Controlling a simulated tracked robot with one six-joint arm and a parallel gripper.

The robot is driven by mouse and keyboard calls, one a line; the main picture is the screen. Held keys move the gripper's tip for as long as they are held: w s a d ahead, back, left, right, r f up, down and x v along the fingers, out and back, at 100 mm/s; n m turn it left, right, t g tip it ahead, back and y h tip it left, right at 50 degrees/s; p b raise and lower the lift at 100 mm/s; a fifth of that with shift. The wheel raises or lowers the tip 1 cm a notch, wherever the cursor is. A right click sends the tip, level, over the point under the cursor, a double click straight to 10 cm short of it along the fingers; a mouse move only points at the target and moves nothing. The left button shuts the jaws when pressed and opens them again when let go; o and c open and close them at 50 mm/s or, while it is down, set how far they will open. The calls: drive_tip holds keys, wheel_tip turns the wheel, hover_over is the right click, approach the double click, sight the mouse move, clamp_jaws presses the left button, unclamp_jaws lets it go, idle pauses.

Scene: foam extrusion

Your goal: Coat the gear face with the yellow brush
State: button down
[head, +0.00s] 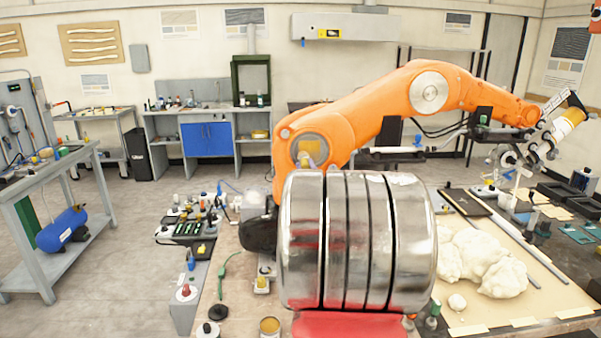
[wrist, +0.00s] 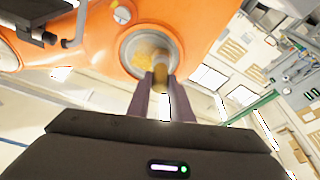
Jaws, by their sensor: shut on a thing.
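The orange industrial arm (head: 365,110) reaches across the bench. The round gear face (head: 312,142) in its grey ring sits at its left joint. In the wrist view the gear face (wrist: 143,50) shows a mottled yellow surface. My gripper (wrist: 161,82) is shut on the yellow brush (wrist: 161,74), with its fingers pointing at the ring. The brush overlaps the lower right part of the ring; I cannot tell whether it touches. In the head view a small yellow part, likely the brush (head: 308,159), shows before the gear face. My gripper is hidden there behind the silver banded cylinder.
The silver banded cylinder (head: 360,240) fills the bottom middle, probably part of my arm. White foam lumps (head: 480,262) lie on the bench to the right. An open tin (head: 269,327) and small tools stand at left. A blue tank (head: 62,228) sits on the left cart.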

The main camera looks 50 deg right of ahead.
drive_tip(key=shift+s+d, duration=0.6)
drive_tip(key=shift+s, duration=0.2)
drive_tip(key=shift+s+d, duration=1.25)
drive_tip(key=shift+d, duration=0.05)
drive_tip(key=shift+a, duration=0.15)
drive_tip(key=shift+w+a, duration=0.55)
drive_tip(key=shift+w, duration=0.15)
drive_tip(key=shift+w+a, duration=0.5)
drive_tip(key=shift+w, duration=0.2)
drive_tip(key=w+a, duration=0.2)
drive_tip(key=shift+w+a, duration=0.25)
drive_tip(key=shift+w, duration=0.05)
